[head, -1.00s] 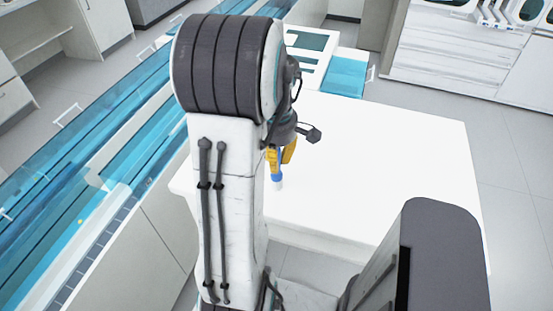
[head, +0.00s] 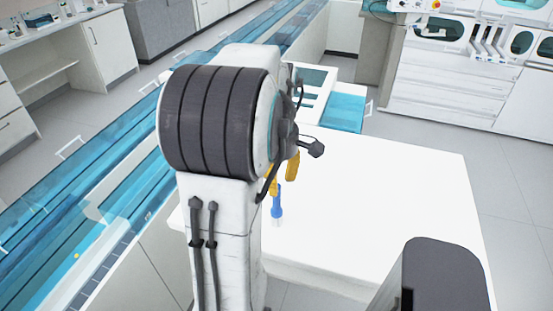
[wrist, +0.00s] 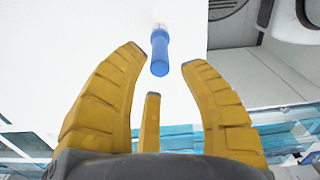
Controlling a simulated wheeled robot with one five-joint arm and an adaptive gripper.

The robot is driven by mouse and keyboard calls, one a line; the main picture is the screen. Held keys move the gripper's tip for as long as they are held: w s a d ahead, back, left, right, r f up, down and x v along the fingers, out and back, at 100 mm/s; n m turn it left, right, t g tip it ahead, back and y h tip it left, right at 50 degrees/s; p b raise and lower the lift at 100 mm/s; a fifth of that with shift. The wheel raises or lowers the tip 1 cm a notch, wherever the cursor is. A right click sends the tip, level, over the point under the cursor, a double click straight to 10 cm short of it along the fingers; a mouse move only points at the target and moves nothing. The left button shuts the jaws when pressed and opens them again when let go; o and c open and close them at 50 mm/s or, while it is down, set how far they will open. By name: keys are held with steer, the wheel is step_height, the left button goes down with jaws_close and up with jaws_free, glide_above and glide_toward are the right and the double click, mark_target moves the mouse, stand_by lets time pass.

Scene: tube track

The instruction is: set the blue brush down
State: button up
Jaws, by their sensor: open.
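The blue brush (head: 277,206) has a white end and is at the white table (head: 390,190), just below my gripper in the head view. I cannot tell surely whether it stands or lies. In the wrist view the brush (wrist: 159,52) shows past the fingertips, its white end pointing away. My gripper (head: 282,178) is open and partly hidden behind my arm in the head view. Its yellow fingers in the wrist view (wrist: 162,58) are spread to either side of the brush's near end, with a visible gap on both sides.
A white and teal tray-like unit (head: 343,112) sits at the table's back left. A long blue transparent track (head: 115,185) runs along the left. The table's right part is clear. White cabinets (head: 455,75) stand at the back right.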

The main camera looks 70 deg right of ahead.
step_height(320, 180, up, 6)
steer(key=shift+w+a+r, duration=0.1)
steer(key=shift+w+a, duration=0.05)
steer(key=shift+w, duration=0.15)
steer(key=w+a+t+h, duration=0.1)
steer(key=w+a, duration=1.2)
steer(key=a, duration=0.1)
steer(key=a+f+m+t+y, duration=0.1)
steer(key=a+f+t, duration=0.2)
steer(key=a, duration=1.5)
steer(key=shift+s+a+f+m, duration=0.15)
steer(key=shift+s+f+m, duration=0.15)
steer(key=shift+s+f, duration=0.15)
steer(key=shift+o, duration=0.3)
steer(key=shift+w, duration=0.1)
